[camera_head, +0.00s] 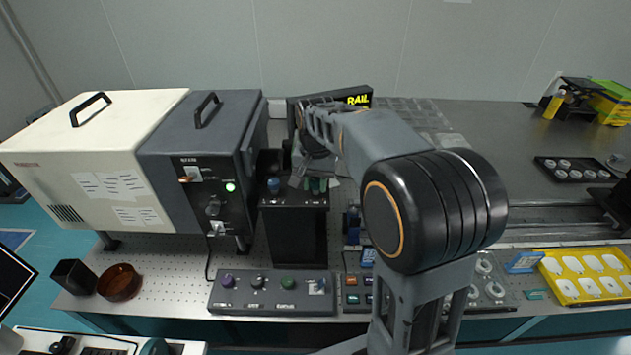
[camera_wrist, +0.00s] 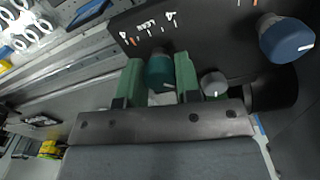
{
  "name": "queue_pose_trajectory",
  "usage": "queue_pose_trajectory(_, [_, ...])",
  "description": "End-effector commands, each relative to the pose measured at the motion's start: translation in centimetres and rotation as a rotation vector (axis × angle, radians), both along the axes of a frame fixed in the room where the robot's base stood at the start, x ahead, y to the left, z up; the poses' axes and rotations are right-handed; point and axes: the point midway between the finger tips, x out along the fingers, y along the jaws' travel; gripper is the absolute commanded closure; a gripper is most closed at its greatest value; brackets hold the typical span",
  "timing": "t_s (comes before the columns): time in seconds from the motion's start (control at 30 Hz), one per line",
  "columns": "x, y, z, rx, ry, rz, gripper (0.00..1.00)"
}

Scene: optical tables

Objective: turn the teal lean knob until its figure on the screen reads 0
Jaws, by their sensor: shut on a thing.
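The teal lean knob (camera_wrist: 160,73) sits on a dark panel in the wrist view, between the two green fingers of my gripper (camera_wrist: 158,65). The fingers are shut on it, one on each side. White lettering and small marks show on the panel beside it. In the head view my gripper (camera_head: 315,185) is over the top of the black knob box (camera_head: 296,225), and the teal knob is mostly hidden there. The screen (camera_head: 358,99) behind my arm shows yellow letters "RAIL"; the rest is covered, and no lean figure can be read.
A blue knob (camera_head: 273,186) stands on the same box; it also shows in the wrist view (camera_wrist: 287,40). A grey knob (camera_wrist: 213,83) is close beside the right finger. A dark instrument housing (camera_head: 205,130) stands left of the box, and a low control panel (camera_head: 262,305) lies in front.

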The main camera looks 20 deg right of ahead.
Motion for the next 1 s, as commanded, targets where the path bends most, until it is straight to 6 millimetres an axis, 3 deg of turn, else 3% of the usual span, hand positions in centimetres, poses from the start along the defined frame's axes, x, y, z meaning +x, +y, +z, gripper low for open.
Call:
queue_pose_trajectory(0.4, [0.03, 0.02, 0.08, 0.0, -0.002, -0.006, 0.92])
queue_pose_trajectory(0.43, [0.03, 0.02, 0.08, 0.0, -0.002, -0.006, 0.68])
queue_pose_trajectory(0.67, [0.02, 0.01, 0.05, 0.0, -0.001, -0.005, 0.46])
queue_pose_trajectory(1.0, [0.04, 0.0, 0.39, 0.0, -0.001, -0.005, 0.43])
